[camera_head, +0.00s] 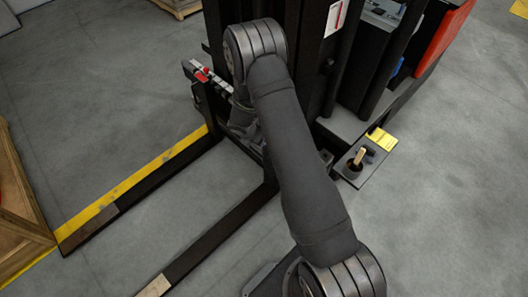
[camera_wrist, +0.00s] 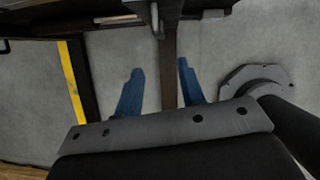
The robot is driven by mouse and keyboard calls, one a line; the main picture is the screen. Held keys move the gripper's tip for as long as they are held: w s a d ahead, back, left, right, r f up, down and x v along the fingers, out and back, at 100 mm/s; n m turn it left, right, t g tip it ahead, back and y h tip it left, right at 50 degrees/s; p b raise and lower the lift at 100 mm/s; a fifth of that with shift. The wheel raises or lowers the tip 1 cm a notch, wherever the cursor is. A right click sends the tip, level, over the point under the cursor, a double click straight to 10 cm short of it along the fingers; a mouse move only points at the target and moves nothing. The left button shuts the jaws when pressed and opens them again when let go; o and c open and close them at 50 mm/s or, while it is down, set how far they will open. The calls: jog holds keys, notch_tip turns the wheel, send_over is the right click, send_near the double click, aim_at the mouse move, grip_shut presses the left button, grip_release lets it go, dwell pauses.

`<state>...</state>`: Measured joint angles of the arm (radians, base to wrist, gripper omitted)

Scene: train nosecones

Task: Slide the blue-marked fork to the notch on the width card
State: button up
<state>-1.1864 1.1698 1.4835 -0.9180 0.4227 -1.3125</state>
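Two dark forks reach out from the lift truck in the head view: the left fork (camera_head: 145,190) beside a yellow strip, and the right fork (camera_head: 225,232) with a pale tip section. I cannot make out a blue mark on either. In the wrist view, my gripper (camera_wrist: 160,66) has its two blue fingers spread apart, with one fork (camera_wrist: 170,75) running between them. I cannot tell whether either finger touches it. The other fork (camera_wrist: 87,90) lies to the left. A white strip with red pieces (camera_head: 212,80) sits on the carriage; I cannot identify the width card or its notch.
The truck's mast (camera_head: 310,60) and body stand behind the carriage. A small shelf (camera_head: 362,165) holds a cup with a wooden handle, near a yellow label (camera_head: 382,139). A wooden crate (camera_head: 15,215) stands at the left edge. Grey floor between the forks is clear.

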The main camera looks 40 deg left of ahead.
jog(key=x, duration=1.7)
jog(key=shift+s+a+f, duration=0.2)
jog(key=shift+s+f, duration=0.1)
grip_shut()
